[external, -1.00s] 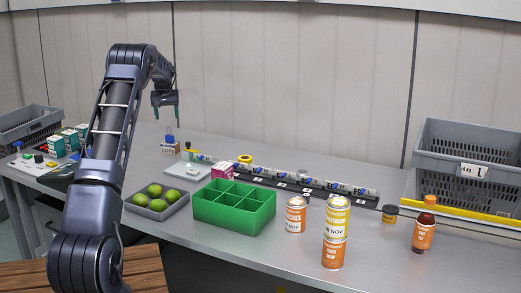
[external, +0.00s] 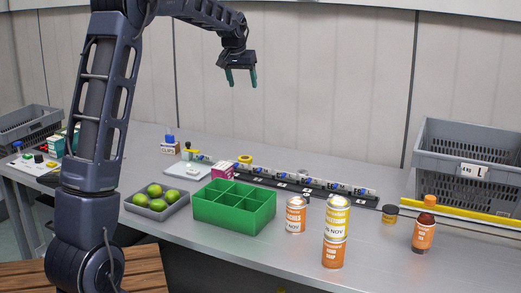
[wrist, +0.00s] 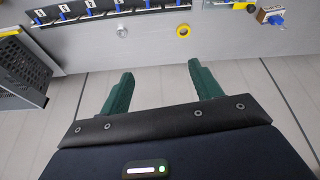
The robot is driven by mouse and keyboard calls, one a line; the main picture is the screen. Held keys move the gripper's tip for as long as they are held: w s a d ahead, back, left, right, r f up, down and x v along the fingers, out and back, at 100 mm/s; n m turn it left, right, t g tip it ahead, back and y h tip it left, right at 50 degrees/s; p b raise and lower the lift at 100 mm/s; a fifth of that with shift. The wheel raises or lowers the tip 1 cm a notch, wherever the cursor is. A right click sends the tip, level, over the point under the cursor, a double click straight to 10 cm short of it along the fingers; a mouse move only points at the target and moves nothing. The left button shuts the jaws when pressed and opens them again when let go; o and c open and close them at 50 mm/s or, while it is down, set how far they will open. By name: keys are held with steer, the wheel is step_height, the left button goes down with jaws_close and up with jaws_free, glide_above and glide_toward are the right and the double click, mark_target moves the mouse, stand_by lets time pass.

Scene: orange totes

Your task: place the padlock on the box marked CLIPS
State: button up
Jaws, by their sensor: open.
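The blue padlock (external: 169,137) sits on top of the small box marked CLIPS (external: 168,149), at the back left of the bench. The padlock also shows in the wrist view (wrist: 276,19) at the upper right, on the box (wrist: 264,14). My gripper (external: 242,80) is open and empty, raised high above the back of the bench, up and to the right of the padlock and apart from it. In the wrist view, the gap between my two green fingers (wrist: 160,70) holds nothing.
A green divided bin (external: 235,207), a tray of limes (external: 157,202) and cans (external: 336,232) stand towards the front. A black rail with several labelled pieces (external: 308,188) runs along the back. A grey crate (external: 466,165) is at the right.

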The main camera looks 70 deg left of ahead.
steer(key=s+d+r+m+h, duration=0.1)
steer(key=s+d+r+m, duration=0.1)
steer(key=d, duration=1.1)
steer(key=s+d+r+m+t, duration=0.1)
steer(key=s+d+r+m, duration=0.1)
steer(key=d, duration=1.1)
steer(key=s+d+r+m+h, duration=0.1)
steer(key=s+d+r, duration=0.1)
steer(key=d, duration=1)
steer(key=s+d+f+m, duration=0.3)
steer(key=s+d+f, duration=0.1)
steer(key=s+d, duration=0.6)
steer(key=s+d+f+m+h, duration=0.1)
steer(key=s+d+f, duration=0.4)
steer(key=s+d, duration=0.6)
steer(key=shift+f+m+t, duration=0.3)
steer(key=shift+m, duration=0.6)
